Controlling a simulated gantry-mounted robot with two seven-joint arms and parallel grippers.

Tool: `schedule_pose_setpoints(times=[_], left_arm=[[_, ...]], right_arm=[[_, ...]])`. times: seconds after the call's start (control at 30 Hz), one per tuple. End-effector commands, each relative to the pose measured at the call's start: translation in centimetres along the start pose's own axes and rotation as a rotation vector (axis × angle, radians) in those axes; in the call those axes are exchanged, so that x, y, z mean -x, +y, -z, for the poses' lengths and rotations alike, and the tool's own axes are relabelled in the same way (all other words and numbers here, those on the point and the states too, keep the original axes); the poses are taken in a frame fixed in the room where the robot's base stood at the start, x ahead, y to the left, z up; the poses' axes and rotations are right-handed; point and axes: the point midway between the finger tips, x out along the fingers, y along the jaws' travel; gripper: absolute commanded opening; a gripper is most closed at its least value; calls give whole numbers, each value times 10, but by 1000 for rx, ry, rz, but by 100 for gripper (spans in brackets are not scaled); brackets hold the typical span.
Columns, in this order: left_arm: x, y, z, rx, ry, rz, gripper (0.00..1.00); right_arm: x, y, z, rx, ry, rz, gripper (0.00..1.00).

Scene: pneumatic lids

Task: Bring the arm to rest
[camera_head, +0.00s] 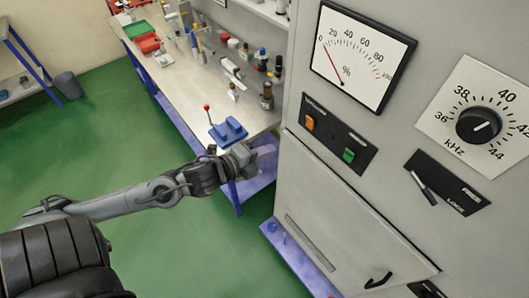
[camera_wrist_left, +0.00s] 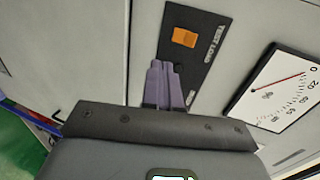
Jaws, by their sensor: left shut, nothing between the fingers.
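My left arm reaches in from the left in the head view, and its left gripper (camera_head: 266,150) is in front of the grey cabinet's left side. Its purple fingers also show in the wrist view (camera_wrist_left: 165,85), side by side and shut with nothing between them. They overlap the lower part of the black switch panel (camera_wrist_left: 205,58), and I cannot tell whether they touch it. The orange switch (camera_wrist_left: 184,38) is just beyond the fingertips in that view. In the head view the green button (camera_head: 349,155) is clear of the gripper. My right gripper is out of view.
The cabinet carries a gauge (camera_head: 361,55), a knob (camera_head: 479,125) and a lever (camera_head: 424,188). A cluttered workbench (camera_head: 185,85) stands behind the gripper, with a blue red-knobbed device (camera_head: 228,131) near its end. Green floor (camera_head: 150,245) is open below my arm.

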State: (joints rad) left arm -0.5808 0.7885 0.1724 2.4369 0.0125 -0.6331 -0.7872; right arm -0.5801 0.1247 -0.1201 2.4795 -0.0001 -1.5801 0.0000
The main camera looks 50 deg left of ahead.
Motion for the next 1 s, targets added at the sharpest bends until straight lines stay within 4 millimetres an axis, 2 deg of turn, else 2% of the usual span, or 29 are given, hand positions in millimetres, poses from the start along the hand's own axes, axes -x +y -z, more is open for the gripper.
schedule_pose_setpoints(times=[0.67, 0.83, 0.93, 1.0], left_arm=[[4, -4, 0, 1, 0, 2, 0], [14, -18, 4, 87, -12, -5, 0], [23, -21, 18, 198, -19, -29, 0], [31, -16, 29, 312, -46, -85, 0]], right_arm=[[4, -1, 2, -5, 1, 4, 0], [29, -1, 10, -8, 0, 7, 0], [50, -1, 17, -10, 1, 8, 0], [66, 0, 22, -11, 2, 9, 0]])
